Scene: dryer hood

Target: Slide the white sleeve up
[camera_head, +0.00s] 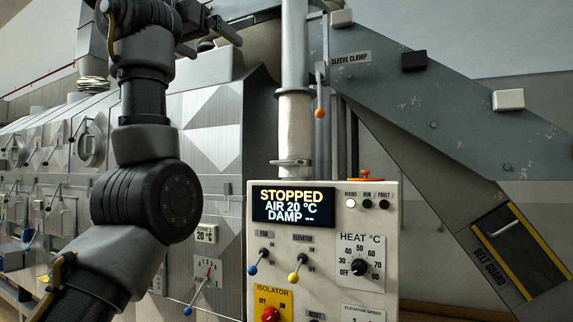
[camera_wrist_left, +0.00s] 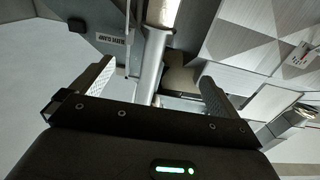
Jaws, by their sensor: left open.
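The white sleeve (camera_head: 295,130) stands upright around the lower part of a grey vertical pipe (camera_head: 294,45), behind the control panel; a flange shows near its bottom. In the left wrist view the sleeve (camera_wrist_left: 163,12) is at the top edge, with the pipe (camera_wrist_left: 150,68) running down from it between my fingers. My left gripper (camera_head: 226,32) is high, left of the pipe and above the sleeve's top. It also shows in the left wrist view (camera_wrist_left: 157,73), open and empty. Contact with the pipe cannot be told. The sleeve clamp lever (camera_head: 320,112) has an orange knob. My right gripper is out of view.
The control panel (camera_head: 330,215) stands in front of the sleeve's lower end and reads STOPPED. A sloping grey elevator casing (camera_head: 440,110) rises behind, right of the pipe. Metal dryer panels (camera_head: 212,120) fill the left, partly hidden by my arm.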

